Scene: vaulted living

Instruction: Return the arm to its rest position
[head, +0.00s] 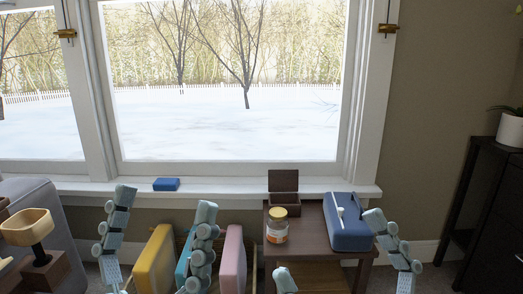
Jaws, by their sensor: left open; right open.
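The task names only the arm. My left gripper (164,204) is at the lower left, its two grey-green jointed fingers spread wide and pointing up. A yellow panel-like item (154,262) shows between these fingers, and a teal one (184,260) is partly hidden by the right-hand finger. My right gripper (328,247) is at the lower right, its fingers also wide apart. One of its fingers shows only as a tip at the bottom edge; the other overlaps the right side of the small table. I see nothing held in either gripper. Most of both arms is out of view.
A dark wooden table (308,236) bears a yellow-lidded jar (277,231), an open wooden box (283,183) and a blue case (349,234). A pink panel (233,262) stands left of it. A blue block (166,184) lies on the windowsill (229,188). A black shelf (487,190) stands right.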

